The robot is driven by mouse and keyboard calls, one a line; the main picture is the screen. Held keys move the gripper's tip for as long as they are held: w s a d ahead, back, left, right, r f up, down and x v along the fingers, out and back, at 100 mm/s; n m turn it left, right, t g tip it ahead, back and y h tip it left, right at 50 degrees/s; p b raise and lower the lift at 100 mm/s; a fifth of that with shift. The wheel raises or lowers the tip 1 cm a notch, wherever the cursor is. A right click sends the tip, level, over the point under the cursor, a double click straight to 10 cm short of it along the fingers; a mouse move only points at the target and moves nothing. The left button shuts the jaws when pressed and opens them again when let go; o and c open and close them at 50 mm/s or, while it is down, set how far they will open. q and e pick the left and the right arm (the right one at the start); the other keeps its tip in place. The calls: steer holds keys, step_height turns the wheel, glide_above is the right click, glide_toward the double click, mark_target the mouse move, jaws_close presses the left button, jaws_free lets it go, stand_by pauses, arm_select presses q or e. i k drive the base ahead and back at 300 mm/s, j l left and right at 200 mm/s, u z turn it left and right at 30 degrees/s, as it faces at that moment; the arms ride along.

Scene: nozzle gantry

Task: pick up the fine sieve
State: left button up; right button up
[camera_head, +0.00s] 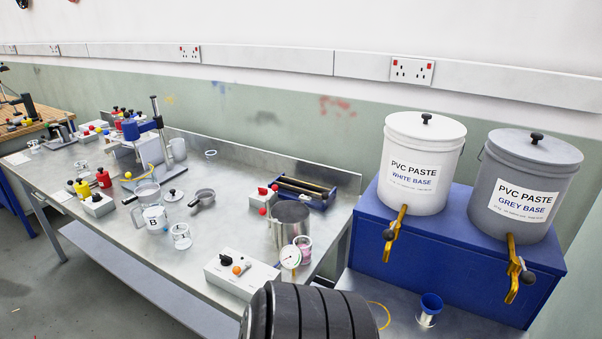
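Two sieve-like pans with handles show on the metal bench, and I cannot tell for sure which is the fine sieve. A grey round one (205,195) with a short handle lies on the bare bench top, its handle pointing down-left. A paler round one (147,189) with a dark handle sits at or over the clear jug marked B (155,218); whether it rests on the jug is unclear. The mesh of both is too small to make out. Neither of my grippers is in view.
A clear cup (181,236), a small lid (173,196) and a metal pot (289,222) stand near the pans. A switch box (241,272) is at the bench front. Two paste buckets (420,165) (523,187) stand on a blue stand (455,254) at right.

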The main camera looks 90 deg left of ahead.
mark_target(141, 187)
steer(key=u, duration=3.8)
steer(key=i+j+z, duration=0.1)
steer(key=z, duration=0.65)
steer(key=i+j+z, duration=0.3)
steer(key=j+z, duration=0.3)
steer(key=j, duration=0.15)
steer(key=i+j+z, duration=0.1)
steer(key=j+z, duration=0.2)
steer(key=j, duration=0.15)
